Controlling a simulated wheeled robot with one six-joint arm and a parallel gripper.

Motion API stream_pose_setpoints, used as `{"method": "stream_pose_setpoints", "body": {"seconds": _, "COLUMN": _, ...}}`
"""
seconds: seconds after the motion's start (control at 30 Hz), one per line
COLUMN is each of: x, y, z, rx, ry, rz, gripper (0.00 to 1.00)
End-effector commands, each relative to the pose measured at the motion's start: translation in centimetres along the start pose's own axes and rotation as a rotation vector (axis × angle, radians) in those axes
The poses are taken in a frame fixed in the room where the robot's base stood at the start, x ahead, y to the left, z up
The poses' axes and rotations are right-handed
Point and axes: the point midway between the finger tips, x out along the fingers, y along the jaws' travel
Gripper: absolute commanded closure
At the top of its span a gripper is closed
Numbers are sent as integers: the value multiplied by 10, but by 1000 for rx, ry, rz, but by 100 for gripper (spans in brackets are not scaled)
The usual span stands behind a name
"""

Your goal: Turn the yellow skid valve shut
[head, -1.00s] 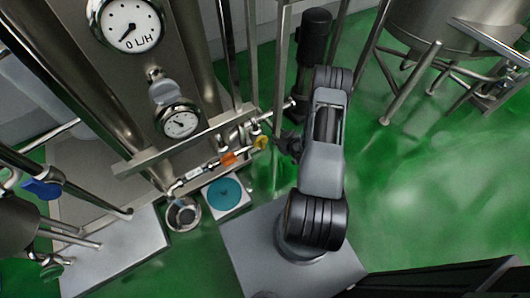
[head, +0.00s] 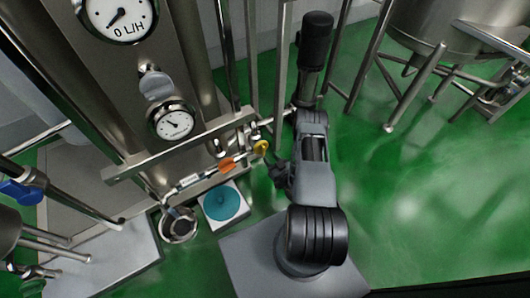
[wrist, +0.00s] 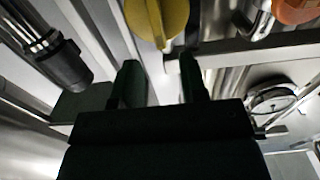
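The yellow skid valve (head: 261,147) has a round yellow handle and sits on the thin pipe line of the skid. In the wrist view its yellow handle (wrist: 158,20) is at the top centre, with a raised bar across it, partly cut off by the frame edge. My gripper (wrist: 163,80) is open, its two dark fingers apart with nothing between them. The fingers point toward the handle and are short of it. In the head view my gripper (head: 277,172) is just right of and below the valve.
An orange valve handle (head: 227,164) sits left of the yellow one on the same line; it also shows in the wrist view (wrist: 297,10). A steel rail (head: 180,147) runs above. A teal disc (head: 222,203) on a white plate and a steel pot (head: 179,225) stand below.

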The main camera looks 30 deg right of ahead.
Motion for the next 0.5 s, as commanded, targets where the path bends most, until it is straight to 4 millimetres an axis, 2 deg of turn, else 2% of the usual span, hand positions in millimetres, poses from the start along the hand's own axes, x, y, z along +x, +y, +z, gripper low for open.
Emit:
{"method": "stream_pose_setpoints", "body": {"seconds": 0.2, "x": 34, "y": 0, "z": 1, "rx": -2, "ry": 2, "rz": -2, "gripper": 61}}
{"method": "stream_pose_setpoints", "body": {"seconds": 0.5, "x": 54, "y": 0, "z": 0, "rx": 0, "ry": -1, "rz": 0, "gripper": 61}}
